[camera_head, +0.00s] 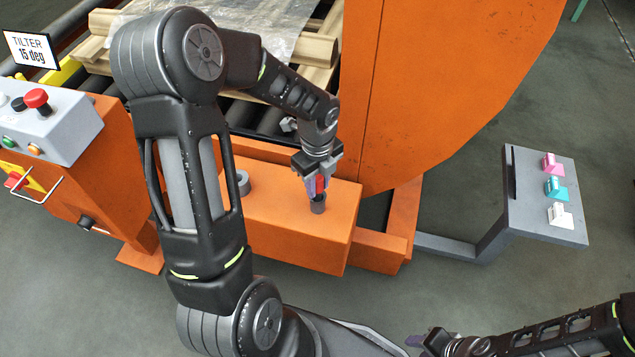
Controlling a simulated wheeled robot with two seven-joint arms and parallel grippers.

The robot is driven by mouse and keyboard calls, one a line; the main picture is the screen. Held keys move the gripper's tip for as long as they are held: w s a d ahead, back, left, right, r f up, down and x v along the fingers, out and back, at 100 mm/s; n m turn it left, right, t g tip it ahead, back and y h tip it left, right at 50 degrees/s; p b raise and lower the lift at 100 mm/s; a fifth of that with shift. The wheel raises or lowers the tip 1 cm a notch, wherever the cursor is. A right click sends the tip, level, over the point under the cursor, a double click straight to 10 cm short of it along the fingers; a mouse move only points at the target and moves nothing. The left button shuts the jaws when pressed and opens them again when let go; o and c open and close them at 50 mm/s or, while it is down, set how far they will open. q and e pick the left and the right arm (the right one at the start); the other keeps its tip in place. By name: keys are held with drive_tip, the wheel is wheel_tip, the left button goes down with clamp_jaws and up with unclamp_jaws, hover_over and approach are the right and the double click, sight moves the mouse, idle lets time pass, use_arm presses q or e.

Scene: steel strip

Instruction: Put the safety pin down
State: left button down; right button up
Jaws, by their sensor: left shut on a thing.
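The safety pin (320,184) shows as a small red part between the fingers of my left gripper (318,187). The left gripper points down and is shut on the pin, directly over a short grey socket (318,206) on the top of an orange box (285,225). The fingers hide most of the pin, and I cannot tell whether its lower end is inside the socket. My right gripper (430,342) is at the bottom edge, partly cut off; its jaws are unclear.
Another grey ring (243,183) stands on the orange box to the left. A control box (45,125) with a red button is at the left. A grey shelf (540,215) with pink, teal and white pieces is at the right. A large orange panel (440,80) rises behind the gripper.

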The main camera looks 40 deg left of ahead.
use_arm(q)
drive_tip(key=shift+f, duration=0.25)
drive_tip(key=c, duration=1.1)
unclamp_jaws()
drive_tip(key=shift+o, duration=0.2)
wheel_tip(320, 180, up, 8)
drive_tip(key=shift+f+p, duration=0.1)
drive_tip(key=shift+p, duration=0.95)
